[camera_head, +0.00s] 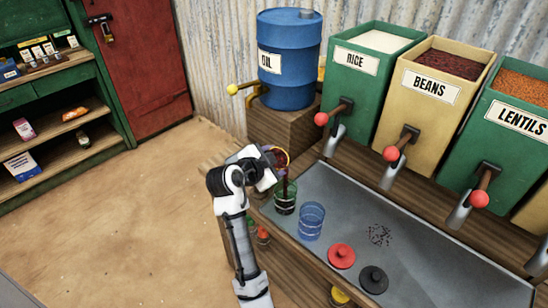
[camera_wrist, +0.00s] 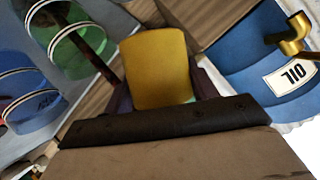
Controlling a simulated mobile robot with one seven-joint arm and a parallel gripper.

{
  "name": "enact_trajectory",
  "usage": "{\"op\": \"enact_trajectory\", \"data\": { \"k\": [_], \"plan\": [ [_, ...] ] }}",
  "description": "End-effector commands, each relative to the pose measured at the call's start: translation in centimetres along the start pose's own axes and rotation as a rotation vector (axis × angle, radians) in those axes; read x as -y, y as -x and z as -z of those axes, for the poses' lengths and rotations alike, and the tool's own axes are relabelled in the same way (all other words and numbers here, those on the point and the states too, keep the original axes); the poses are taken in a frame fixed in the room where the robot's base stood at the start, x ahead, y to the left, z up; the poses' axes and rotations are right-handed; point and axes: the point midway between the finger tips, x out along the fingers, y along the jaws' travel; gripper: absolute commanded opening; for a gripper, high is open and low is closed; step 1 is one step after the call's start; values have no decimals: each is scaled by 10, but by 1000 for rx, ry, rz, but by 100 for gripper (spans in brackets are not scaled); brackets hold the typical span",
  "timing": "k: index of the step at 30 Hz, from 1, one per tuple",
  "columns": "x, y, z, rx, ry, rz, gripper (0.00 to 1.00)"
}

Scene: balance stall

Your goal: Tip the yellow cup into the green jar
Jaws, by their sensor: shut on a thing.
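My gripper (camera_head: 266,163) is shut on the yellow cup (camera_wrist: 158,70); its fingers (camera_wrist: 163,92) sit on either side of the cup. In the head view the yellow cup (camera_head: 284,157) is tipped, its mouth showing dark contents. A dark stream runs down from its rim into the green jar (camera_head: 285,200), which stands on the grey counter just below the cup. Dark matter shows inside the green jar. The inside of the cup is hidden there.
A blue jar (camera_head: 311,222) stands right of the green jar. Red (camera_head: 341,256) and black (camera_head: 374,280) lids and scattered dark beans (camera_head: 379,235) lie on the counter (camera_head: 420,262). The blue oil drum (camera_head: 290,60) and the rice (camera_head: 365,75), beans (camera_head: 420,115) and lentils (camera_head: 505,150) bins stand behind.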

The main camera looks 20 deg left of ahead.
Motion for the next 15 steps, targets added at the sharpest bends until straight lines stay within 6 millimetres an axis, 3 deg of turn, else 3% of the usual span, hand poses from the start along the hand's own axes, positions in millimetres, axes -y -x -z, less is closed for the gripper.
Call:
{"op": "enact_trajectory", "data": {
  "k": [5, 15],
  "plan": [
    [-3, -2, -3, 16, -140, 68, 30],
    [-3, -2, -3, 27, -237, 116, 30]
  ]
}}
